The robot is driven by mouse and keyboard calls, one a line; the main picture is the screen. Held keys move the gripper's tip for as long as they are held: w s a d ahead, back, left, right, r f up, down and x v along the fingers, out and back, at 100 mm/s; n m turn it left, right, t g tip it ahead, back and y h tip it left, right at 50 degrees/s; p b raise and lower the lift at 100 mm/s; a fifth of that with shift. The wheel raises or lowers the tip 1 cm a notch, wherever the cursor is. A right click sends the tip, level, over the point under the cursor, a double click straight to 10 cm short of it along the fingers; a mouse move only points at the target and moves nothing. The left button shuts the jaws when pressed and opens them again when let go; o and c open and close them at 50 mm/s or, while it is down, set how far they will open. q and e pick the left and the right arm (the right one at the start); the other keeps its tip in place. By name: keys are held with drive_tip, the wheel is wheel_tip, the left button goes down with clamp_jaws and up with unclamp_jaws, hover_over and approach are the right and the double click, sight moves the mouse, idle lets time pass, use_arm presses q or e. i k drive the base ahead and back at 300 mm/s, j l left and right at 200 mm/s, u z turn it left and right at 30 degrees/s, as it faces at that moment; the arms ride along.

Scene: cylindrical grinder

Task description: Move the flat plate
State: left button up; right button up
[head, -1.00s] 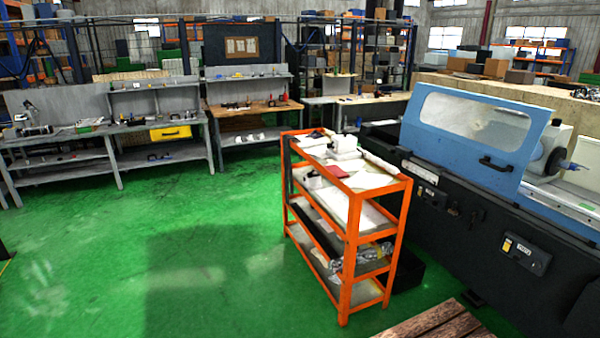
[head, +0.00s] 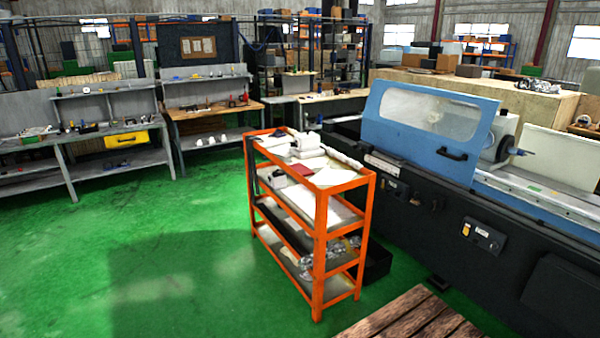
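I cannot single out the flat plate for certain. Thin, flat, pale pieces lie on the top shelf of an orange shelf cart (head: 319,226), with a white block-like object (head: 306,146) and a small dark red flat piece (head: 303,170) among them. Neither of my grippers shows in the head view.
A blue and black grinder (head: 430,130) stands right of the cart, its hood closed at the left. A wooden pallet-like surface (head: 415,318) is at the bottom. Grey workbenches (head: 70,140) and a wooden-topped bench (head: 210,112) line the back. Green floor (head: 130,240) at left is clear.

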sight(299, 168)
drive_tip(key=i+l+z, duration=0.2)
drive_tip(key=i+l, duration=0.15)
drive_tip(key=i, duration=0.45)
drive_tip(key=i+l+z, duration=0.15)
drive_tip(key=i, duration=0.7)
drive_tip(key=i+l+z, duration=0.2)
drive_tip(key=i, duration=0.65)
drive_tip(key=i+u, duration=0.3)
drive_tip(key=i, duration=0.25)
drive_tip(key=i+l+u, duration=0.25)
drive_tip(key=i, duration=0.3)
drive_tip(key=i+l+u, duration=0.15)
drive_tip(key=i+u, duration=0.15)
drive_tip(key=i, duration=0.25)
drive_tip(key=i+l+u, duration=0.3)
drive_tip(key=i, duration=0.2)
